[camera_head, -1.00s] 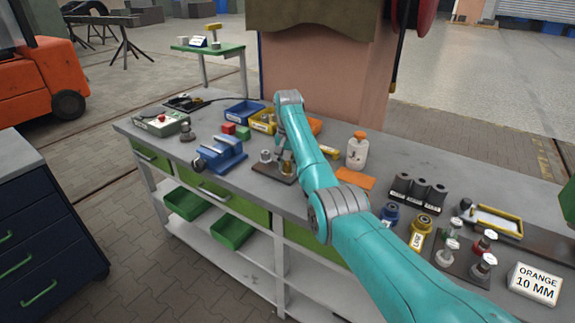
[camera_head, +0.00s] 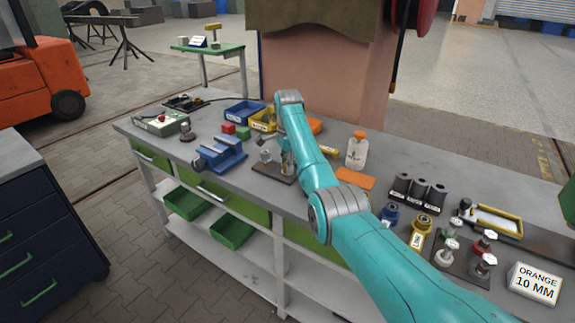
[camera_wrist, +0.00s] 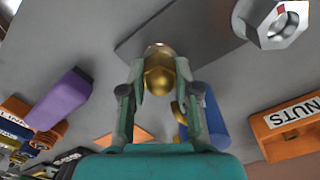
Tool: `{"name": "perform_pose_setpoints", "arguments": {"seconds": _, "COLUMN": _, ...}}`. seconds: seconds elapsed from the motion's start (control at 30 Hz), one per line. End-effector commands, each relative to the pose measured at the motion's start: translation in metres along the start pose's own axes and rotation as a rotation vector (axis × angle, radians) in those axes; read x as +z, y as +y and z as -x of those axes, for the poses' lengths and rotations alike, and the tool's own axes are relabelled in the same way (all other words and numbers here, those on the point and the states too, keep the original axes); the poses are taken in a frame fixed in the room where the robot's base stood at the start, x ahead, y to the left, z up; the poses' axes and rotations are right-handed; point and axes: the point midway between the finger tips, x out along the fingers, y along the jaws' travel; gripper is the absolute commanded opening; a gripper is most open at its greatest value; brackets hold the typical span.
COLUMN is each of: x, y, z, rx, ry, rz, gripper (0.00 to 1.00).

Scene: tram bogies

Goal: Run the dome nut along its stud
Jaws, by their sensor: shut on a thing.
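The brass dome nut (camera_wrist: 159,76) is between the two fingers of my gripper (camera_wrist: 160,78) in the wrist view. My gripper is shut on it, with a fingertip at each side. The top of the stud is hidden by the nut. Behind it lies a dark base plate (camera_wrist: 190,30), which also shows in the head view (camera_head: 264,169). A silver hex nut (camera_wrist: 274,22) with a red mark stands on the plate, apart from my gripper. In the head view my gripper (camera_head: 288,164) is low over the plate's right part, and my arm partly hides it.
A blue vise (camera_head: 220,156) stands left of the plate. Yellow (camera_head: 262,120) and blue (camera_head: 243,112) bins are behind it. A white bottle with an orange cap (camera_head: 357,152) and an orange mat (camera_head: 355,178) are to the right. A sign (camera_head: 536,285) reads "ORANGE 10 MM".

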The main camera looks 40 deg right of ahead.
Motion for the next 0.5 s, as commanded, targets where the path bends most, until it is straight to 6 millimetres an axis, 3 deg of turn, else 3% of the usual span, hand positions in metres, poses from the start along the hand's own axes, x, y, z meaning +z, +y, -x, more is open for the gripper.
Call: {"name": "perform_pose_setpoints", "arguments": {"seconds": 0.5, "x": 0.0, "y": -0.0027, "z": 0.0064, "rx": -0.013, "ry": -0.002, "rz": -0.489, "gripper": 0.0}}
